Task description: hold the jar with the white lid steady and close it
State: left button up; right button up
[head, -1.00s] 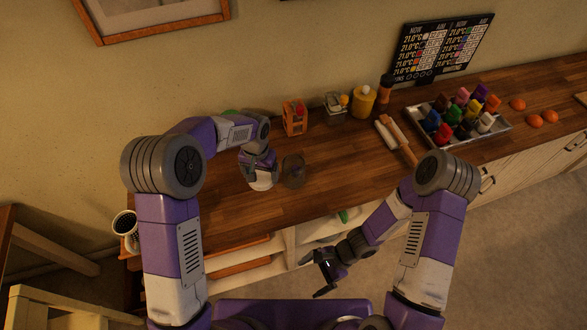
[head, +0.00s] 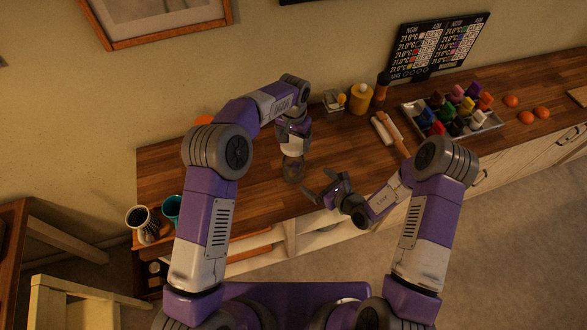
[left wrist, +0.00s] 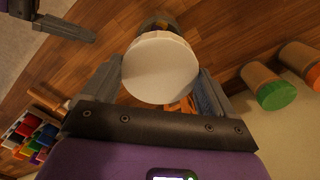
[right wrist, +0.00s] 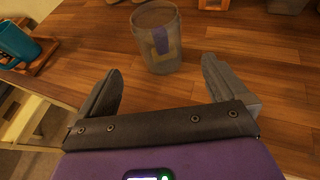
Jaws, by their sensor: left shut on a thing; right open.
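My left gripper (head: 292,128) is shut on the round white lid (left wrist: 160,68); the lid also shows below the fingers in the head view (head: 293,146). The jar (head: 293,168), see-through with a purple and yellow mark, stands upright on the wooden counter under the lid. In the right wrist view the jar (right wrist: 157,42) stands ahead of the fingers, with its rim bare. I cannot tell the exact gap between lid and rim. My right gripper (head: 321,185) is open and empty, low at the jar's right front, its fingers pointing toward the jar without touching it.
A teal cup (head: 172,208) and a dark-patterned mug (head: 140,220) stand at the counter's left end. A yellow jar (head: 361,98), a rolling pin (head: 390,133) and a tray of colourful bottles (head: 484,127) are to the right. A green-lidded jar (left wrist: 274,92) stands at the back.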

aim_at(301, 171)
jog(key=x, duration=1.2)
jog(key=shift+a, duration=0.1)
jog(key=shift+c, duration=0.3)
jog(key=c, duration=1.2)
pick_arm(q)
jog(key=shift+f, duration=2.5)
